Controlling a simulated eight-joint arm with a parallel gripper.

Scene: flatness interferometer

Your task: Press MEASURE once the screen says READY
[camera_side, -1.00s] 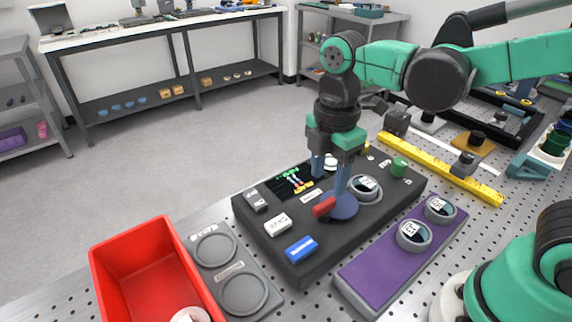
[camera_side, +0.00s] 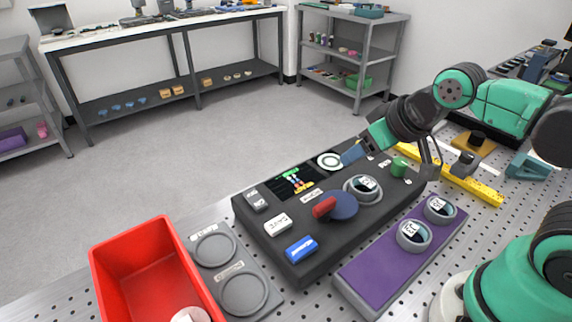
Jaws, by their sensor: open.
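The black console (camera_side: 285,248) lies on the perforated bench. Its dark screen (camera_side: 297,182) shows a short green line of text at the top and coloured marks below; the text is too small to read. A blue button (camera_side: 301,248) and a white button (camera_side: 278,224) are at the front left, with labels I cannot read surely. A red lever (camera_side: 323,208) sits by a dark blue disc (camera_side: 344,206). A green knob (camera_side: 399,166) is at the right. My gripper (camera_side: 352,154) is open, tilted, over the console's back edge, near a white ringed disc (camera_side: 330,161). Its far finger is partly hidden.
A purple block (camera_side: 372,278) with two round dials lies right of the console. A grey plate (camera_side: 232,268) with two round recesses and a red bin (camera_side: 158,268) are at the left. A yellow ruler (camera_side: 478,188) lies behind right. Open floor is beyond the bench.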

